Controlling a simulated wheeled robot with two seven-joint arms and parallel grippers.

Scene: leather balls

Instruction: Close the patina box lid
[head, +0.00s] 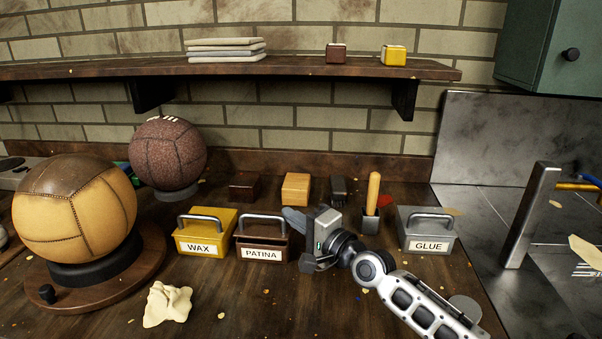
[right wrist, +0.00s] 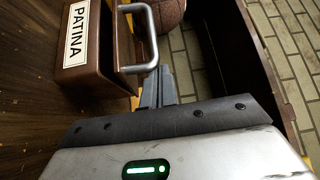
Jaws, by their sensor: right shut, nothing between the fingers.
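The brown patina box (head: 262,254) stands on the bench, its white label facing me. In the right wrist view the box (right wrist: 98,75) is at the upper left, with the handle (right wrist: 153,40) jutting out beside the fingers. My right gripper (head: 292,217) is shut and empty, just right of the handle, its grey fingers (right wrist: 157,83) very close to it; contact is unclear. My left gripper is not in view.
The yellow wax box (head: 206,246) stands close on the left, the grey glue box (head: 428,240) farther right. A leather ball (head: 80,215) on a stand fills the left. Scraps litter the bench front.

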